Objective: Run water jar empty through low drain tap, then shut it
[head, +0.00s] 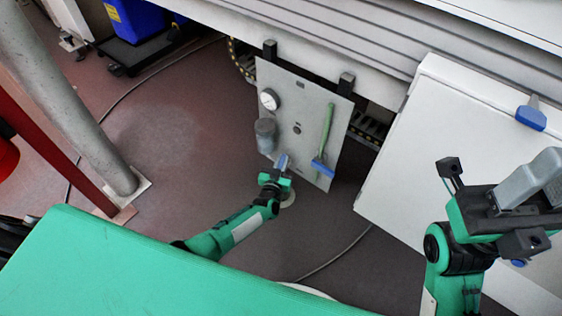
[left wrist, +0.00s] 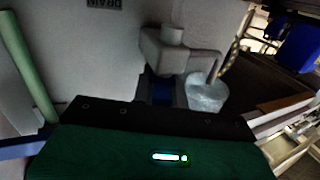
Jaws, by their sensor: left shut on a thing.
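A grey panel (head: 300,95) carries a round gauge (head: 269,99) and a clear water jar (head: 265,135) on its left side. The low drain tap has a blue handle (head: 282,161); the left wrist view shows the tap's grey body (left wrist: 180,48) with blue (left wrist: 161,90) beneath it. My left gripper (head: 276,172) is shut on this handle. A clear cup (left wrist: 207,92) stands by the spout; a thin pale streak that looks like water runs from spout to cup. The jar's level is too small to read.
A green pipe with a blue lever (head: 322,167) is on the panel's right. A white cabinet (head: 420,150) with a blue handle (head: 531,117) stands at right. A grey post (head: 70,90) is at left. A cable crosses the floor.

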